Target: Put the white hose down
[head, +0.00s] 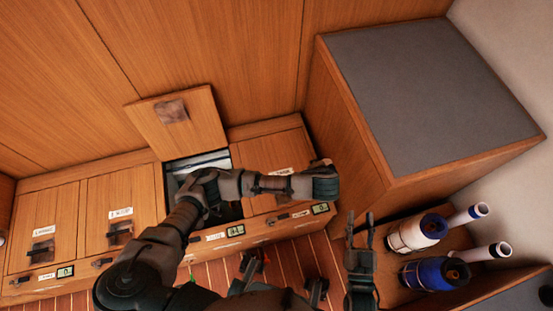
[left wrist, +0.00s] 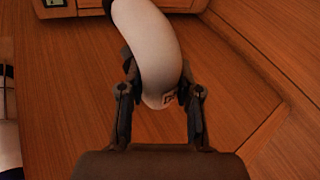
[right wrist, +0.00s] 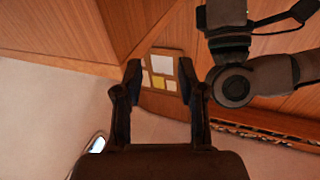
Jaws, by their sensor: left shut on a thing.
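The white hose (left wrist: 152,55) shows in the left wrist view as a thick curved piece with a dark end at the top and a small printed mark low on it. My left gripper (left wrist: 160,92) is shut on it, one finger on each side. In the head view my left arm reaches across the bench, and its wrist hides the hose and most of the gripper. My right gripper (head: 361,222) is open and empty, left of the coils; its fingers also stand apart in the right wrist view (right wrist: 160,68).
A locker (head: 231,212) in the wooden bench is open, its lid (head: 181,121) raised. Closed lockers stand either side. A grey-topped cabinet (head: 430,90) rises at right. A white coil (head: 408,235), a blue coil (head: 424,273) and two white tubes (head: 466,217) lie below it.

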